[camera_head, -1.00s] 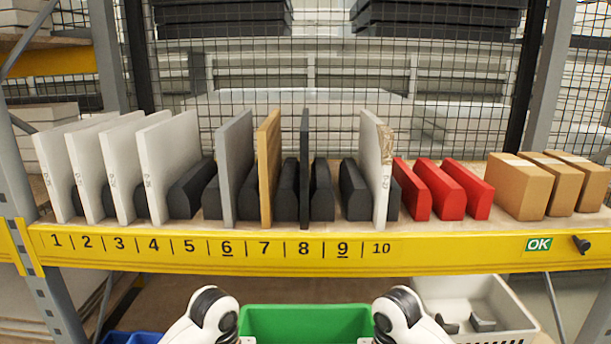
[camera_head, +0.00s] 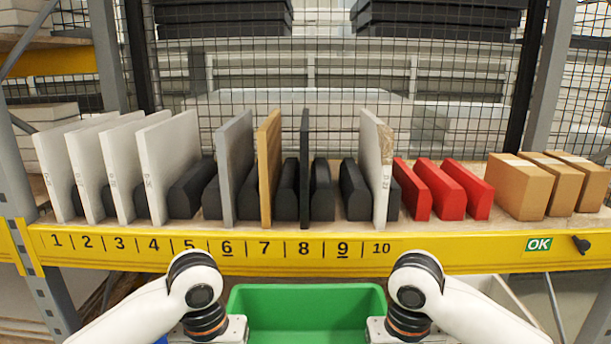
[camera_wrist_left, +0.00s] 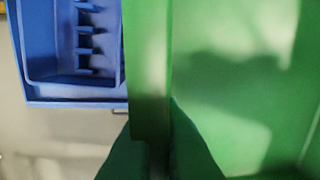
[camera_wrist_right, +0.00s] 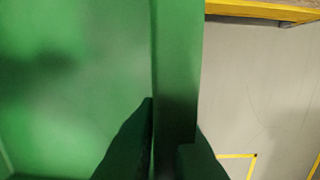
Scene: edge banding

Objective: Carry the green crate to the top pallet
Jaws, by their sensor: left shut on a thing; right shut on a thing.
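The green crate (camera_head: 305,295) is at the bottom middle of the head view, in front of the yellow-edged shelf, between my two arms. Its inside looks empty where it shows. My left gripper (camera_wrist_left: 158,145) is shut on the crate's left wall, which fills the middle of the left wrist view. My right gripper (camera_wrist_right: 160,145) is shut on the crate's right wall in the right wrist view. The fingers are hidden in the head view. The crate's underside is out of sight. No pallet can be made out clearly.
The shelf's yellow beam (camera_head: 300,258) runs across just beyond the crate. Above it stand upright boards, black and red blocks (camera_head: 440,190) and cardboard boxes (camera_head: 518,187). A blue bin (camera_wrist_left: 75,50) lies left of the crate. Bare floor (camera_wrist_right: 255,100) shows to the right.

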